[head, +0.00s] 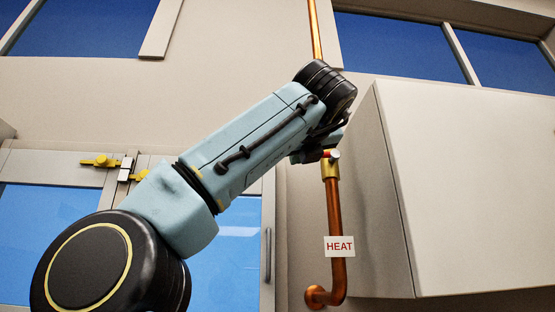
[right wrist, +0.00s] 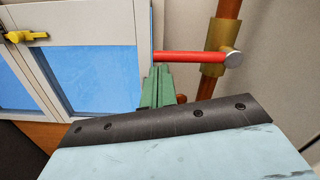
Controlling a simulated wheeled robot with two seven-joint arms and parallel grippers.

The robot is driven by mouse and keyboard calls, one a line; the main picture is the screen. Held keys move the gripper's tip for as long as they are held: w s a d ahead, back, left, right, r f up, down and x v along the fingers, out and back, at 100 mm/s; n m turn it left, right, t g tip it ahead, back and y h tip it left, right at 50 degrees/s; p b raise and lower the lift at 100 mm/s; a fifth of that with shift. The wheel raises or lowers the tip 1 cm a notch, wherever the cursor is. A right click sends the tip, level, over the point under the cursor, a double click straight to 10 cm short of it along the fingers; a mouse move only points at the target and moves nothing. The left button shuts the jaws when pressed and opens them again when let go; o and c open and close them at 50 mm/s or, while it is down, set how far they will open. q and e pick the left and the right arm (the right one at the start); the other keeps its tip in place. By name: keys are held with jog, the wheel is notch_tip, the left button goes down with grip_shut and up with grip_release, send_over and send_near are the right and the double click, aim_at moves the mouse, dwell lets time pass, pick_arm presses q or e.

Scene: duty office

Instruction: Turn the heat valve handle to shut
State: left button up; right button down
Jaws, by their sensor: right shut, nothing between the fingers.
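The heat valve is a brass body (head: 331,168) on a vertical copper pipe, above a white HEAT label (head: 339,246). It also shows in the right wrist view (right wrist: 215,66). Its red handle (right wrist: 188,57) points left from a grey pivot cap, roughly across the pipe. In the head view only a small red bit of the handle shows beside the wrist. My right gripper (right wrist: 160,72) has its green fingers shut and empty, just below the handle's free end. I cannot tell whether they touch it. In the head view its fingers are mostly hidden. My left gripper is not in view.
A large white cabinet (head: 470,190) stands out from the wall just right of the pipe. A glazed door or window with yellow latches (head: 100,162) is at the left. The copper pipe (head: 336,205) bends into the wall below the label.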

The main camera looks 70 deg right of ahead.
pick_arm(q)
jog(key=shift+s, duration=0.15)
pick_arm(e)
jog(key=shift+a+r, duration=0.1)
jog(key=shift+r, duration=0.05)
dwell(0.4)
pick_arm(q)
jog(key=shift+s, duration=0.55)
pick_arm(e)
jog(key=v, duration=0.9)
jog(key=shift+s+a, duration=0.15)
jog(key=shift+a, duration=0.25)
